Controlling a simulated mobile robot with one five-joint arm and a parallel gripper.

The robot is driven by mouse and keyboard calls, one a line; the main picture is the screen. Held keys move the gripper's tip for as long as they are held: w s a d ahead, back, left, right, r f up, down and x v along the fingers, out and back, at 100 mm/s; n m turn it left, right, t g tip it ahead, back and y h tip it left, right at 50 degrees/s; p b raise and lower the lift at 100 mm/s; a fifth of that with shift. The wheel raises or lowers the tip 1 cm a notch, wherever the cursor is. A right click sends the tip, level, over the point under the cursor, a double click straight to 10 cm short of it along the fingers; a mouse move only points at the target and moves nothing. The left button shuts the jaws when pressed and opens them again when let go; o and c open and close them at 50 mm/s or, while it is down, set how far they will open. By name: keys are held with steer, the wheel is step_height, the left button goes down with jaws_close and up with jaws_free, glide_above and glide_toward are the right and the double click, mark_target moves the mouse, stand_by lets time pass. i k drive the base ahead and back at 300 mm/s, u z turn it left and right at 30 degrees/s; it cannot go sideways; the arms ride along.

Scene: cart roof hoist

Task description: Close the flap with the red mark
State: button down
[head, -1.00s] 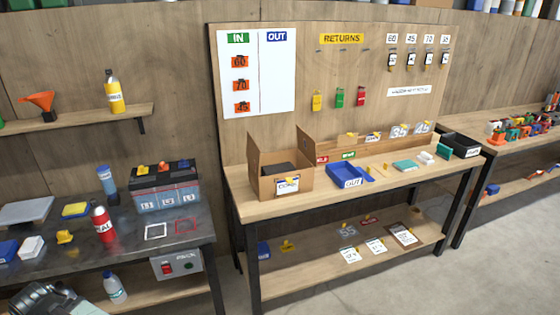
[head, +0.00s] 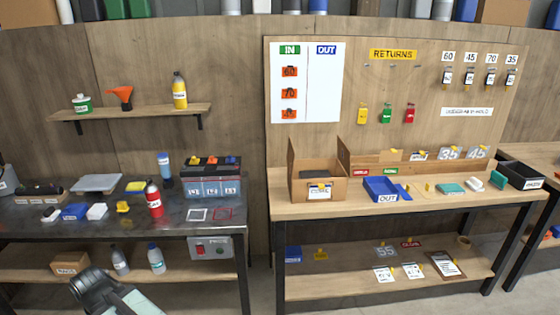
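An open cardboard box (head: 327,190) with a white label on its front stands at the left end of the wooden bench. A tall cardboard flap (head: 291,160) stands upright at its left side. I cannot make out a red mark on this flap. Small red and green labels (head: 361,172) sit just right of the box, on the low wooden rack behind. The dark end of my arm (head: 95,290) shows at the bottom left, well away from the box and touching nothing I can see. Its fingers cannot be made out.
A metal table (head: 120,222) on the left holds a battery (head: 212,182), a red bottle (head: 154,200) and small items. A blue tray (head: 381,190) sits right of the box. The wooden bench (head: 300,209) has a clear front strip. Floor shows between the tables.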

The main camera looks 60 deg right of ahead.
mark_target(291, 157)
steer(key=i, duration=0.85)
steer(key=z, duration=0.05)
